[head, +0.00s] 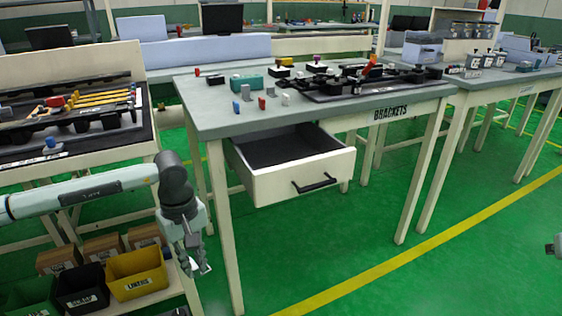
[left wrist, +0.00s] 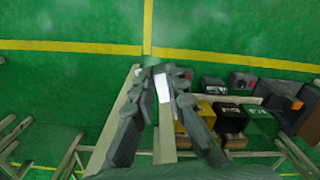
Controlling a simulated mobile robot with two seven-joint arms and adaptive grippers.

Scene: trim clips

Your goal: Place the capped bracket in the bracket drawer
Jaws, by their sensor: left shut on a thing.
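The bracket drawer (head: 290,180) hangs open under the table edge labelled BRACKETS. It has cream walls, a black handle and a dark inside that looks empty. My left gripper (head: 198,268) points down in front of the table's left leg, left of and below the drawer. It is shut on a small white piece (left wrist: 163,88), which shows between its fingers in the left wrist view. I cannot tell from its visible part whether this is the capped bracket. A dark tip of what looks like my right gripper (head: 555,247) shows at the right edge, mostly out of view.
The bracket table (head: 240,121) holds several small coloured parts and a black fixture (head: 350,82). A yellow bin (head: 137,276) and a black bin (head: 82,289) stand on a low shelf left of my left gripper. The green floor in front of the drawer is clear.

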